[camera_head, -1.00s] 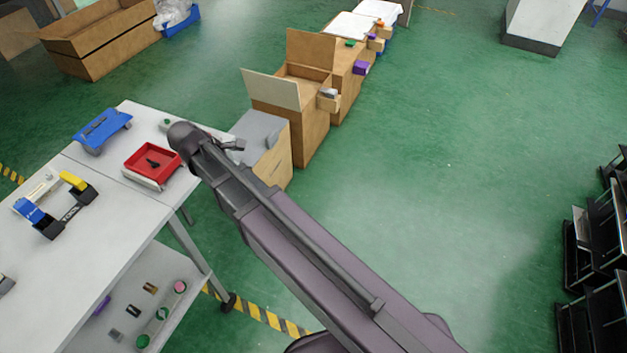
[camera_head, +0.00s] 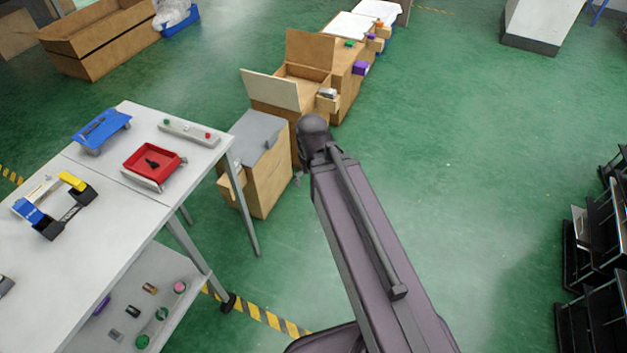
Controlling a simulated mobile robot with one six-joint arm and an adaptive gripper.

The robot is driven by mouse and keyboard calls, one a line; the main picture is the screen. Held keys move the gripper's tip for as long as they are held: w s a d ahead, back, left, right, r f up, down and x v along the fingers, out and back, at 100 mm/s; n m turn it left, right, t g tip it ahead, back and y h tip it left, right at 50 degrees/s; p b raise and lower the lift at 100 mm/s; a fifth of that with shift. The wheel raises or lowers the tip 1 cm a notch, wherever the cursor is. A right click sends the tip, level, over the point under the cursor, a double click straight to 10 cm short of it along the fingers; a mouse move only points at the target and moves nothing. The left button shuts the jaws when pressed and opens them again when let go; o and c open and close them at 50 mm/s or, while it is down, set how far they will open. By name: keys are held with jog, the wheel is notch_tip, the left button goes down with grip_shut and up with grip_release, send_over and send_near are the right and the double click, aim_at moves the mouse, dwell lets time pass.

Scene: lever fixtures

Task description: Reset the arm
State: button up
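My arm reaches up from the lower right of the head view and ends at a dark rounded joint over the floor, just right of the wooden cabinet with a grey top (camera_head: 262,130). My gripper is mostly hidden behind the arm. Only a small dark piece (camera_head: 297,180), perhaps part of it, shows left of the arm, beside the cabinet. I cannot tell whether it is open or shut, and no held thing shows.
A white table (camera_head: 118,215) at the left bears a red tray (camera_head: 143,158), a blue fixture (camera_head: 103,128), a blue-and-yellow lever fixture (camera_head: 72,183) and a button strip (camera_head: 190,132). Wooden boxes (camera_head: 322,62) stand behind. Black racks (camera_head: 592,250) are at right. Open green floor lies between.

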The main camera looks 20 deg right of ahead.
jog(key=shift+s+d, duration=0.15)
notch_tip(320, 180, up, 9)
jog(key=p, duration=0.9)
jog(key=shift+r, duration=0.15)
dwell(1.0)
